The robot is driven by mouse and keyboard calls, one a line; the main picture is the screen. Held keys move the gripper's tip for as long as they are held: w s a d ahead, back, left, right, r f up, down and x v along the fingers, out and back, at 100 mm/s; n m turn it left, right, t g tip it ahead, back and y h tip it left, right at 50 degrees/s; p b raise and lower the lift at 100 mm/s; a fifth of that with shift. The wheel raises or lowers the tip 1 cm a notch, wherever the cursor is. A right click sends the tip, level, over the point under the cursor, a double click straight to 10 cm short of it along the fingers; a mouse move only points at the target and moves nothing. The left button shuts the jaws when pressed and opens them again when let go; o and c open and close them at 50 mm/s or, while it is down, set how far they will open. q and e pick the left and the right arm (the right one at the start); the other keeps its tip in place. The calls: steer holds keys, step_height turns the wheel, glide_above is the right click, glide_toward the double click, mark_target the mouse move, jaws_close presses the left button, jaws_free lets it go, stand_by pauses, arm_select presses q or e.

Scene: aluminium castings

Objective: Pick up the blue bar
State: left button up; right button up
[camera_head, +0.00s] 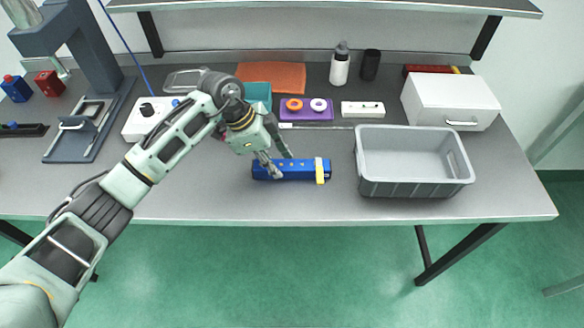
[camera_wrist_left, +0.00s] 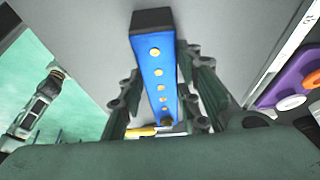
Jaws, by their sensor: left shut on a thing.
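The blue bar (camera_head: 297,169) lies near the front edge of the table, left of the grey crate. The bar appears on or very close to the table. My right gripper is in neither view.
A grey crate (camera_head: 412,189) stands right of the bar. Behind are a purple block (camera_head: 306,115) with rings, a teal tray (camera_head: 258,92), a white device (camera_head: 362,109) and a white box (camera_head: 450,98). A dark press (camera_head: 85,70) stands at left. A shelf (camera_head: 330,7) overhangs the back.

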arm_select(q)
step_height(320, 180, up, 9)
steer(key=shift+f+b, duration=0.1)
steer(key=shift+b, duration=1)
steer(key=shift+r, duration=0.65)
steer(key=o, duration=0.7)
steer(key=shift+c, duration=0.2)
jaws_close()
steer(key=shift+f+b, duration=2.2)
steer(key=shift+f, duration=2.75)
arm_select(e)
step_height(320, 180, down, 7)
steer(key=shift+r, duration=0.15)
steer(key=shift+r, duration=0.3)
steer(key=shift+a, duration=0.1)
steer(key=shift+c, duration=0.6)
